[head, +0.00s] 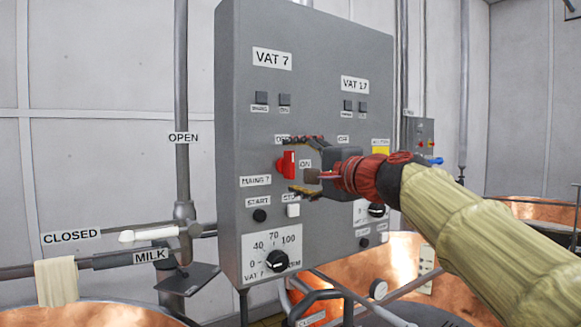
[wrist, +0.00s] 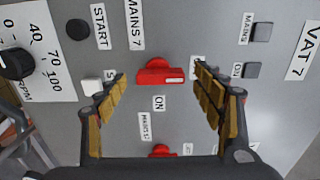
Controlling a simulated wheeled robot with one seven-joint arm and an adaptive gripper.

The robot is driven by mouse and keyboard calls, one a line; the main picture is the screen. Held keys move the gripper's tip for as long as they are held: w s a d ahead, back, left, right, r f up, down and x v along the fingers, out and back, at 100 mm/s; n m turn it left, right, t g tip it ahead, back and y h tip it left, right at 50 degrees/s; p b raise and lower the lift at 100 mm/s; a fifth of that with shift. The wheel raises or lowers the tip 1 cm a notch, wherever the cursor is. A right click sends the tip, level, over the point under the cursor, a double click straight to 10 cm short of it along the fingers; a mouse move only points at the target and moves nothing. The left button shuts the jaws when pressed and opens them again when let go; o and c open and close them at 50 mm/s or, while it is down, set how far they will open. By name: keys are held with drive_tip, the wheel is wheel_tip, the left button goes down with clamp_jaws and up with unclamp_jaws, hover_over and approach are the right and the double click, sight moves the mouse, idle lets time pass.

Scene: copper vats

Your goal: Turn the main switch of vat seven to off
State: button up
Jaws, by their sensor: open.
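The main switch of vat seven (head: 287,165) is a red rotary handle on the grey panel (head: 330,50), above the "MAINS 7" label. The red handle also shows in the wrist view (wrist: 160,76). Its bar stands upright on the panel, its white-marked end towards the upper label, which a finger partly covers in the wrist view. The "ON" label (wrist: 158,102) lies to the handle's side. My gripper (head: 286,165) is open, with one finger above and one below the handle. In the wrist view its fingers (wrist: 160,74) stand apart from the handle, with gaps on both sides.
A second red switch (wrist: 162,150) sits on the vat 17 side, near my gripper's palm. Start and stop buttons and an RPM dial (head: 277,261) lie below. Copper vats (head: 90,314) stand around, and a milk pipe with a valve handle (head: 150,234) runs at left.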

drive_tip(key=v, duration=0.9)
drive_tip(key=s+d+f+n+g+h, duration=0.1)
drive_tip(key=s+f+n+g+h, duration=0.15)
drive_tip(key=f, duration=0.85)
drive_tip(key=s+d+f+n+g+h, duration=0.1)
drive_tip(key=s+f+n+g, duration=0.15)
drive_tip(key=f, duration=0.85)
drive_tip(key=s+d+f+n+g+h, duration=0.1)
drive_tip(key=s+d+f, duration=0.3)
drive_tip(key=s+f, duration=0.4)
drive_tip(key=s+d+f+n+g+h, duration=0.2)
drive_tip(key=s+d+f+n+h, duration=0.1)
drive_tip(key=s+f, duration=0.5)
drive_tip(key=s+d+f+n+g+h, duration=0.1)
drive_tip(key=s+d+f+n+h, duration=0.1)
drive_tip(key=s+d+f, duration=0.3)
wheel_tip(320, 180, down, 5)
drive_tip(key=s, duration=0.3)
